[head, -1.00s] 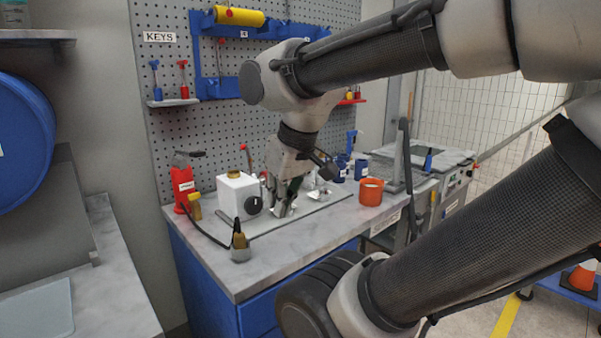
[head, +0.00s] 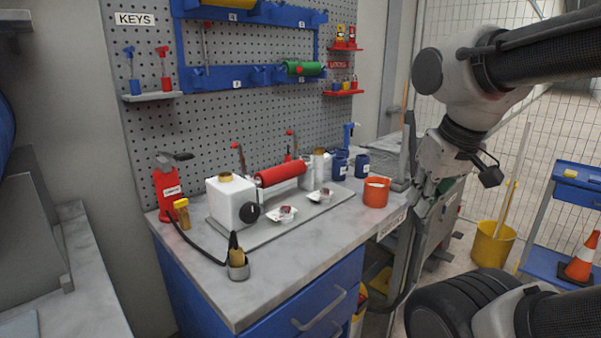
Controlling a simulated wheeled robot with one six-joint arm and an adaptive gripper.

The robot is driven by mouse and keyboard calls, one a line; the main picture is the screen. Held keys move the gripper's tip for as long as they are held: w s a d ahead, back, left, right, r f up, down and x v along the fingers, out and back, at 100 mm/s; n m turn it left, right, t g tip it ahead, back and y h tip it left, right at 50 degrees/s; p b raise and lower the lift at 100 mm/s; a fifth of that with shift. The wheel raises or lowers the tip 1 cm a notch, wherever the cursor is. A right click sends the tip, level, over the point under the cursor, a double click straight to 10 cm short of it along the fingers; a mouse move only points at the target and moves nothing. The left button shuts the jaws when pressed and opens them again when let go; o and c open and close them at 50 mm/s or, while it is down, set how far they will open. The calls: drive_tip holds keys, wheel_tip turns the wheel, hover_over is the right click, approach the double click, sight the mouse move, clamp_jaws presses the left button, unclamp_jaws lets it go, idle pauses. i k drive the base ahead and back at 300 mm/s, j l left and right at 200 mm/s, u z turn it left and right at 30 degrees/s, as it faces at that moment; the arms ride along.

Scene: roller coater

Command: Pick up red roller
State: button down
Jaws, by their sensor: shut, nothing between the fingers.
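The red roller (head: 281,174) lies level in the coater on the workbench, between the white block (head: 232,201) with a black knob and a smaller white support (head: 318,163) behind it. My gripper (head: 420,190) is off to the right, past the bench's right edge and clear of the roller. It points down, looks empty and its fingers are shut. The fingertips are small and partly hard to make out against the grey cart behind them.
An orange-red cup (head: 376,192) and dark blue cups (head: 340,163) stand between the roller and my gripper. Two small white trays (head: 282,215) lie in front of the roller. A red bottle (head: 168,193) stands at left. A green roller (head: 304,68) hangs on the blue rack (head: 243,77).

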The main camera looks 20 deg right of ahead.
sight(269, 178)
drive_tip(key=i+l+u, duration=0.2)
drive_tip(key=l+u, duration=0.2)
drive_tip(key=i+l+u, duration=0.15)
drive_tip(key=l+u, duration=0.3)
drive_tip(key=j, duration=0.15)
